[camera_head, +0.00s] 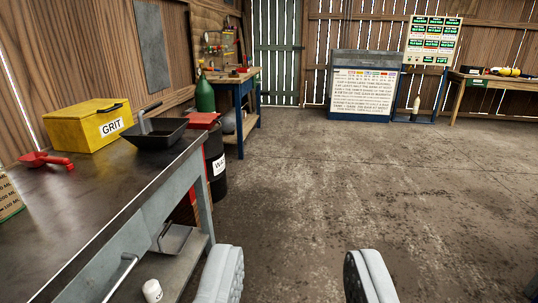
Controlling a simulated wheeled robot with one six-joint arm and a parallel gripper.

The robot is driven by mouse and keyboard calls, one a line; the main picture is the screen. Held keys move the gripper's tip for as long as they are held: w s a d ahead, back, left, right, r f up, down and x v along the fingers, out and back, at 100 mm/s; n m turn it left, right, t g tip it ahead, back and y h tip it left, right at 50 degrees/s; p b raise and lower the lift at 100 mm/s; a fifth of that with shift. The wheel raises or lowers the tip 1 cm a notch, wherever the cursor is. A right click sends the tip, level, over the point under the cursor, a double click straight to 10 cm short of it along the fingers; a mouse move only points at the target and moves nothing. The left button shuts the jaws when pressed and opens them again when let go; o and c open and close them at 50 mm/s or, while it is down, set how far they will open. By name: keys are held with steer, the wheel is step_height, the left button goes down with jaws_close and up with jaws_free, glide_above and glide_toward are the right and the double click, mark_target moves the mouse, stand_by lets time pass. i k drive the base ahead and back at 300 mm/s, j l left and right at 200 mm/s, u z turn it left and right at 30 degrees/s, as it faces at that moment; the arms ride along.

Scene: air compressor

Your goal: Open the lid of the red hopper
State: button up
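No clearly recognisable red hopper shows in the camera view. A red-topped object (204,120) stands just past the far end of the workbench, beside or on a black drum (217,158). I cannot tell whether it is the hopper or where its lid is. The bench hides most of it. My gripper (294,262) is at the bottom of the view with its two pale padded fingers wide apart and nothing between them. It is over the floor, right of the bench and apart from everything.
A workbench (90,200) fills the left, bearing a yellow GRIT box (85,127), a black tray (153,134) with a scoop, and a red tool (46,160). A green bottle (205,95) stands near a blue bench. The concrete floor (370,180) ahead and right is clear.

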mark_target(196, 118)
steer(key=i, duration=3.35)
steer(key=i+l+u, duration=0.15)
steer(key=i+u, duration=0.35)
steer(key=i, duration=0.1)
